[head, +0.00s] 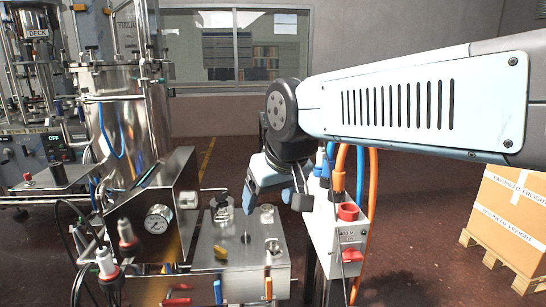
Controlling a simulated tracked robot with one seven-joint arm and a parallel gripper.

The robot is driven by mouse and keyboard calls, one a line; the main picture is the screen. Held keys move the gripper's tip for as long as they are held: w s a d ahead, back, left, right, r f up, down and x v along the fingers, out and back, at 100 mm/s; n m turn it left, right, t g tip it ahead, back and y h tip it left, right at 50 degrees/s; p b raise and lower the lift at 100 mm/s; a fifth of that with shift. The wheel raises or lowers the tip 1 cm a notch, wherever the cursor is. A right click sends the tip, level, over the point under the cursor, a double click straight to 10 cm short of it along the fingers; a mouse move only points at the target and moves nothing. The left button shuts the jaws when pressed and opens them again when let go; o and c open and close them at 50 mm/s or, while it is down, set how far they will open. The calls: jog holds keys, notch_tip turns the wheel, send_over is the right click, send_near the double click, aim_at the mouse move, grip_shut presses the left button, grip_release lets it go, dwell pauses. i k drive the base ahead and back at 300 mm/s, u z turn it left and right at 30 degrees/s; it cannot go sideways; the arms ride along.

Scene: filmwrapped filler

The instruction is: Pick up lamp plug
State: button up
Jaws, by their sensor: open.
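No object is clearly marked as the lamp plug, and I cannot tell which one it is. A small dark upright piece (246,237) stands on top of the steel box (213,240).
A tall steel vessel (130,120) rises behind. An orange cable (372,205) runs beside the socket box. A carton (512,222) sits on a pallet at right; floor between is clear.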

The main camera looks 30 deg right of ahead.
aim_at(321, 154)
jog(key=u, duration=0.25)
jog(key=k, duration=1.15)
jog(key=z, duration=1)
jog(key=i, duration=1)
